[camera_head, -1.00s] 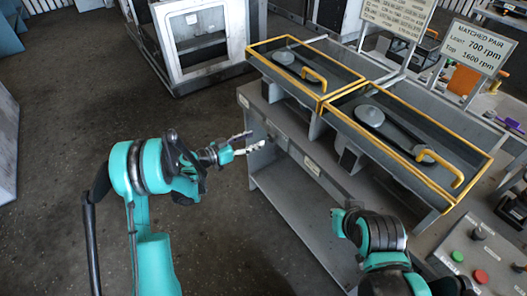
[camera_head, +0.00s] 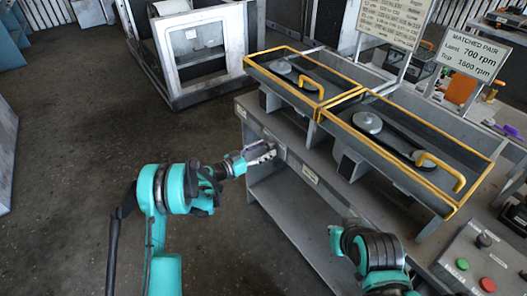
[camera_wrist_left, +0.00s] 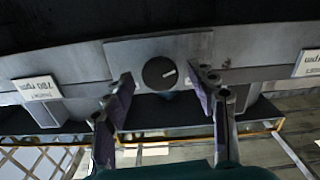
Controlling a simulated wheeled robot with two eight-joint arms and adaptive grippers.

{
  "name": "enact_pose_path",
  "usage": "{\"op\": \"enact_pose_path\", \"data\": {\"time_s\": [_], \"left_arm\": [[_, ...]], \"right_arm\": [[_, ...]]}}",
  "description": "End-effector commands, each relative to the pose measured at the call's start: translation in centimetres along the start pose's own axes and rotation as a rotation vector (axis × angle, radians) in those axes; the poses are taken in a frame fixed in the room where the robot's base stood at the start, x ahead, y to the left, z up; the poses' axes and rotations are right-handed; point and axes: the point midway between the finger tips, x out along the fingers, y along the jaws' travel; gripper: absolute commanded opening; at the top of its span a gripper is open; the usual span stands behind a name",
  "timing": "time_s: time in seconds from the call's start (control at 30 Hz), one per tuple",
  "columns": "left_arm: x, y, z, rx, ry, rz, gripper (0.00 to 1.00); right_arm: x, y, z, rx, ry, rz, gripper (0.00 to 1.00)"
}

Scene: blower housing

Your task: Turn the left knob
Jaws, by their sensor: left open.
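My left gripper (camera_wrist_left: 165,82) is open, with one finger on either side of the knob. I cannot tell whether the fingers touch it. In the head view my left gripper (camera_head: 262,154) is at the front face of the grey bench (camera_head: 318,172), and the knob is not clearly visible there. My right arm shows at the lower right, but its gripper is not visible.
A control box (camera_head: 482,262) with red and green buttons is at the right. The floor at left is clear.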

Motion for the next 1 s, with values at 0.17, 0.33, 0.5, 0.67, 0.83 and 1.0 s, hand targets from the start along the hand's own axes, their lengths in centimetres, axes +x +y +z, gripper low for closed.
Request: {"op": "enact_pose_path", "data": {"time_s": [0.17,0.33,0.5,0.67,0.83,1.0], "left_arm": [[-0.02,-0.01,-0.05,0.0,0.0,0.0,0.55],[-0.03,-0.02,-0.04,0.0,0.0,0.0,0.1],[-0.04,-0.02,-0.04,-0.001,0.0,0.0,0.07],[-0.04,-0.02,-0.04,-0.021,0.0,0.0,0.07],[-0.04,-0.03,-0.04,-0.088,0.0,0.0,0.07],[-0.04,-0.03,-0.04,-0.208,0.0,-0.001,0.07]], "right_arm": [[-0.03,0.0,-0.02,0.0,0.0,0.0,0.0],[-0.03,0.0,-0.02,0.0,0.0,0.0,0.0],[-0.03,0.0,-0.02,0.0,0.0,0.0,0.0],[-0.02,0.0,-0.02,0.0,0.0,0.0,0.0],[-0.02,0.0,-0.02,0.0,0.0,0.0,0.0],[-0.02,0.0,-0.02,0.0,0.0,0.0,0.0]]}}
